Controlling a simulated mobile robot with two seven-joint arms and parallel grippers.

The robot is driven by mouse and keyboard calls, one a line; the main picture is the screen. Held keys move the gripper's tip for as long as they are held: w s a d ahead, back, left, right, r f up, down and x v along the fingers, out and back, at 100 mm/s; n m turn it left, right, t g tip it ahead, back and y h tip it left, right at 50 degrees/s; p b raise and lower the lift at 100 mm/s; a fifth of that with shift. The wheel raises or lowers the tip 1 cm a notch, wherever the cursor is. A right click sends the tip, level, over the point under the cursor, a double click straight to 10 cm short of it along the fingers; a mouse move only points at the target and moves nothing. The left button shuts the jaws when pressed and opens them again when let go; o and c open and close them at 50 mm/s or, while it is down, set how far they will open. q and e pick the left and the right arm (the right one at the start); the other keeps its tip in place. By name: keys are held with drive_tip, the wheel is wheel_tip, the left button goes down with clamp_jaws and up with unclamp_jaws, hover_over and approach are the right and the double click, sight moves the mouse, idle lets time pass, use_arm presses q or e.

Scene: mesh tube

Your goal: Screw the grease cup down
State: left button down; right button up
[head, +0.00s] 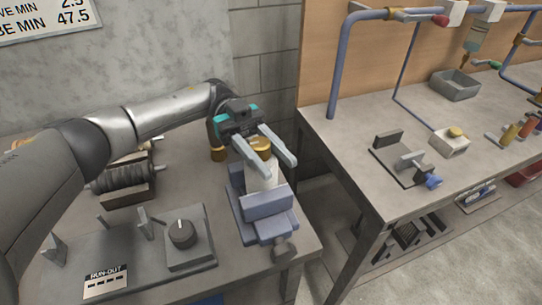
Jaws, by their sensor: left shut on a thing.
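The grease cup (259,144) is a small brass round cap on top of a pale block (262,176). The block sits in a blue-grey vise (265,208) at the right side of the left bench. My left gripper (277,162) reaches in from the left, with its two grey fingers on either side of the brass cup, shut on it. The exact contact is partly hidden by the fingers. My right gripper does not show.
Left of the vise stand a dial box (188,237), a run-out fixture (100,268) and a dark ribbed roller (122,177). A brass cylinder (217,152) stands behind. A second bench (350,150) with pipes, a grey bin (455,85) and fittings is at right, across a gap.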

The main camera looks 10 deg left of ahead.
use_arm(q)
drive_tip(key=c, duration=0.7)
unclamp_jaws()
drive_tip(key=shift+d, duration=0.1)
drive_tip(key=shift+o, duration=1.2)
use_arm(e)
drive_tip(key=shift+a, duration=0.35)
use_arm(q)
drive_tip(key=shift+r, duration=0.1)
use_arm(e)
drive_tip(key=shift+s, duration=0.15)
use_arm(q)
drive_tip(key=shift+r, duration=0.3)
wheel_tip(320, 180, up, 19)
drive_tip(key=p, duration=0.4)
drive_tip(key=shift+r, duration=0.15)
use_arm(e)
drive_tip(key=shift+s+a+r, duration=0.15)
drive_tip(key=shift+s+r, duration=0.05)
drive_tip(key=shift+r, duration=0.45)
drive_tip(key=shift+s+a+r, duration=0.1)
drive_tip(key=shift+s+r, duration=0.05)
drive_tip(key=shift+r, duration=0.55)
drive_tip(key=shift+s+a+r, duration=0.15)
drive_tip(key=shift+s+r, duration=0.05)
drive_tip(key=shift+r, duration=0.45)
